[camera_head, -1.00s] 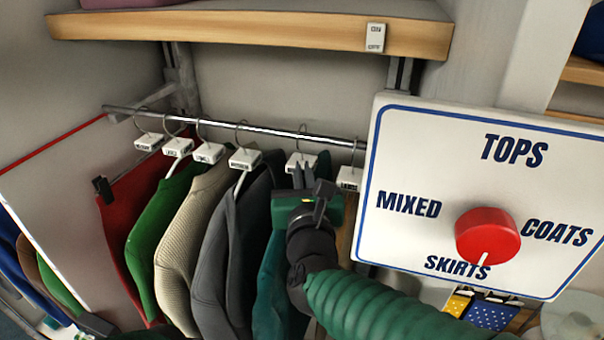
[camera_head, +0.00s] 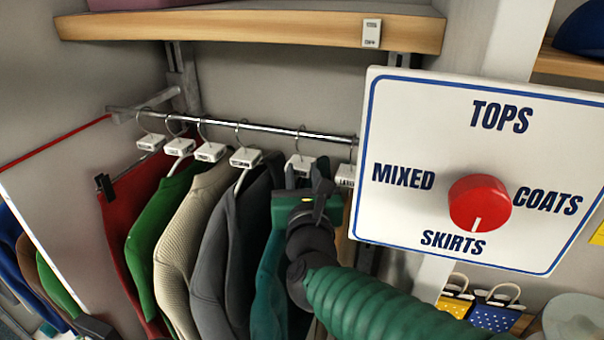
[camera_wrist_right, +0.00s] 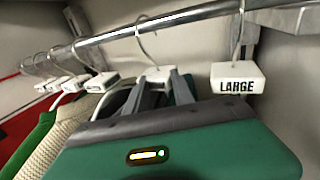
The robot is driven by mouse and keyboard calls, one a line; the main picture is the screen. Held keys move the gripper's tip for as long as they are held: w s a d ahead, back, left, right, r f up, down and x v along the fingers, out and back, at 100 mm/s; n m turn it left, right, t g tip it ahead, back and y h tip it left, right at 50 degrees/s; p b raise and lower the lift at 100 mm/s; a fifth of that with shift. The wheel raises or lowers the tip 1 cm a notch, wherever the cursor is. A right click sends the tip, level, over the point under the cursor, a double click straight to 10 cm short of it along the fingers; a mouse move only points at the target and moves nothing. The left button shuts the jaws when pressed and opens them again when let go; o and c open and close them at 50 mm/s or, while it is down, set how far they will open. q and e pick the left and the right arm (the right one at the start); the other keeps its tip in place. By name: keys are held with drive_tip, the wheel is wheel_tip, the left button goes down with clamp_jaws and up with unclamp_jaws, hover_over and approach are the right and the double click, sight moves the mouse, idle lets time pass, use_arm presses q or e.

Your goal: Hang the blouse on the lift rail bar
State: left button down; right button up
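A teal garment (camera_head: 268,290), which I take to be the blouse, hangs beside a dark grey jacket. Its white-tagged hanger (camera_head: 299,164) has its hook over the lift rail bar (camera_head: 270,129); the hook over the bar (camera_wrist_right: 200,13) also shows in the right wrist view. My right gripper (camera_head: 304,178) is at this hanger, just below the tag. In the right wrist view its fingers (camera_wrist_right: 163,92) stand apart on either side of the hanger's neck. My right gripper hides much of the garment. A dark part at the bottom left may be my left gripper (camera_head: 95,328); its fingers are not clear.
Red, green, cream and grey clothes hang to the left on the bar. A hanger tagged LARGE (camera_wrist_right: 238,78) is close on the right. A sign with a red knob (camera_head: 480,203) stands at right, its pointer toward SKIRTS. A wooden shelf (camera_head: 250,31) is above.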

drive_tip(key=shift+f, duration=0.1)
drive_tip(key=shift+s+b, duration=0.3)
drive_tip(key=s+d+p, duration=0.1)
drive_tip(key=s+p, duration=0.5)
drive_tip(key=s, duration=1)
drive_tip(key=shift+s+r, duration=0.2)
